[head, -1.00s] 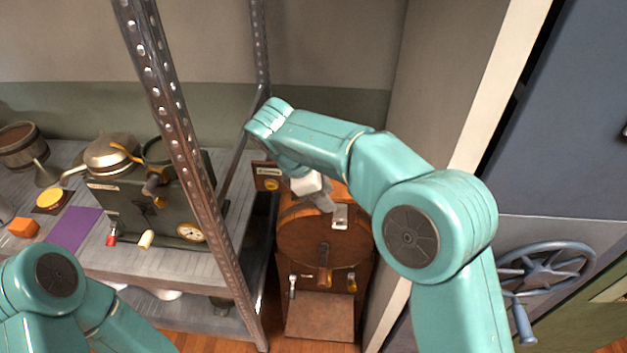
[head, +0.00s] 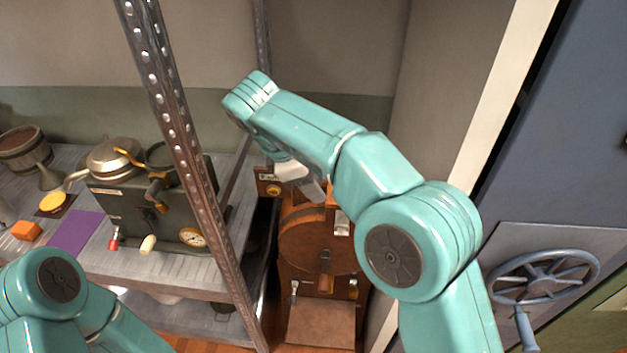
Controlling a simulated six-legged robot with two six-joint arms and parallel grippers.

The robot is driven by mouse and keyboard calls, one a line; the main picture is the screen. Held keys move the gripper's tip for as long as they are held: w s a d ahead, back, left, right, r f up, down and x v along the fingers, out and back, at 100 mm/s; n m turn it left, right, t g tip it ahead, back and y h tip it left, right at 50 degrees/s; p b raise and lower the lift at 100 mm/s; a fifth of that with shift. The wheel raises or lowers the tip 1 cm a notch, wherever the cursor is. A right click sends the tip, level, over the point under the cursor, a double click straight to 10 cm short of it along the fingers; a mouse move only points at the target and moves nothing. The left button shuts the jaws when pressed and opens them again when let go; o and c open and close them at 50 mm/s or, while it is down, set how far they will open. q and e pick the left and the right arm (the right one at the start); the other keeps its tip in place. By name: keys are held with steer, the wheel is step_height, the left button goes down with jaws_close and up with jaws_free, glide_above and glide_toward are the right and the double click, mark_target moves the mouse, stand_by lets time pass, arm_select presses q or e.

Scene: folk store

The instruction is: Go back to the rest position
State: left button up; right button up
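My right arm reaches in from the lower right, bent at the elbow and raised in front of the wooden barrel machine. My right gripper (head: 312,188) points down above the top of the brown barrel (head: 312,240). Its fingers are small and partly behind the forearm, so I cannot tell whether they are open or shut. I see nothing hanging from it. My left arm shows only as links at the lower left; its gripper is out of the picture.
A metal shelf post (head: 180,140) stands just left of my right forearm. The shelf (head: 190,270) bears a dark stove box (head: 135,212), a purple mat (head: 77,232) and an orange block (head: 26,231). A blue handwheel (head: 545,270) is at the right.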

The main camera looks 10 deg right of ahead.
steer(key=s+f+m+g+y+b, duration=0.1)
steer(key=s+f+m+y, duration=0.15)
steer(key=f, duration=1.15)
steer(key=s+f+m+g+y+b, duration=0.1)
steer(key=s+f+m+y+b, duration=0.15)
steer(key=f, duration=1.15)
steer(key=s+d+f+m+y, duration=0.1)
steer(key=s+f+m+y, duration=0.1)
steer(key=s+f+m, duration=0.4)
steer(key=s+d+f+m+t+y+b, duration=0.1)
steer(key=s+f+m, duration=0.6)
steer(key=s, duration=0.7)
steer(key=shift+s+d+f+t+y, duration=0.2)
steer(key=shift+d+f+t+y, duration=0.1)
steer(key=shift+d+f+y, duration=0.3)
steer(key=shift+w+d, duration=0.1)
steer(key=shift+r, duration=0.1)
